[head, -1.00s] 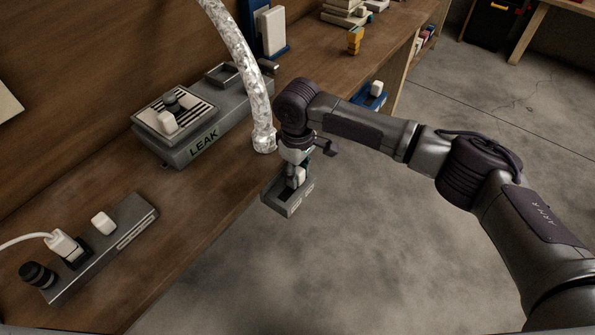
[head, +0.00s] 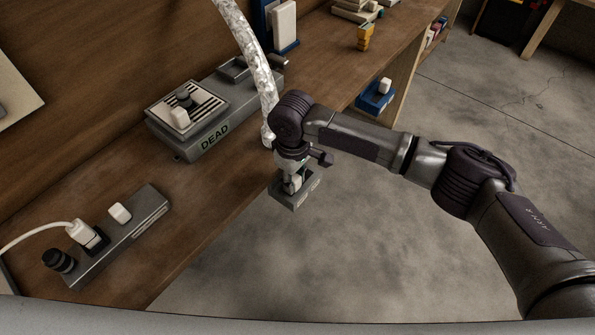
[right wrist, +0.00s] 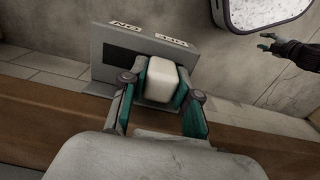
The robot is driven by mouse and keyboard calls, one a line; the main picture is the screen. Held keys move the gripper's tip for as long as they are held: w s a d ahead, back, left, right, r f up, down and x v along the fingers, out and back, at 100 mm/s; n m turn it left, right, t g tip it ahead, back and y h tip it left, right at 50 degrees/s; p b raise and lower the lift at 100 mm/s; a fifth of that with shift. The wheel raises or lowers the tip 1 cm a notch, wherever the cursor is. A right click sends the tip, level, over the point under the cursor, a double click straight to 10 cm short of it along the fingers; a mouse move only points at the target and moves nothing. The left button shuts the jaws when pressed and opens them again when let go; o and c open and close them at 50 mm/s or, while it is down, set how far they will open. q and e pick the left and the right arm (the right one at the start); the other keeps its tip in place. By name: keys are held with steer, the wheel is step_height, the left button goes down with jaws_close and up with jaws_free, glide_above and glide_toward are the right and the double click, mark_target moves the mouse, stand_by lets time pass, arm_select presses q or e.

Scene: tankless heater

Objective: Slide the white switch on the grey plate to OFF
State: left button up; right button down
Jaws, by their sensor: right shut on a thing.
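The grey plate (head: 292,202) is mounted at the bench's front edge, partly hidden under my right gripper (head: 297,184) in the head view. In the right wrist view the plate (right wrist: 104,70) carries the white switch (right wrist: 161,79), at the right end of a dark slot. Two pale labels stand above it. The left one reads as an upside-down ON; the right one, nearer the switch, is hard to read. My right gripper (right wrist: 160,88) is shut on the switch, one finger on each side. Another gripper, apparently my left (right wrist: 267,42), shows at the upper right, fingers apart.
A grey heater box (head: 208,138) reading DEAD stands on the bench (head: 185,222) behind the gripper, with a silvery hose (head: 247,40) beside it. A power strip (head: 135,225) with a white plug lies at left. Open floor (head: 420,240) lies in front.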

steer(key=shift+s+a, duration=0.15)
steer(key=shift+s, duration=0.05)
steer(key=c, duration=0.8)
jaws_free()
steer(key=shift+c, duration=0.2)
steer(key=shift+r, duration=0.3)
step_height(320, 180, up, 11)
steer(key=shift+r, duration=0.2)
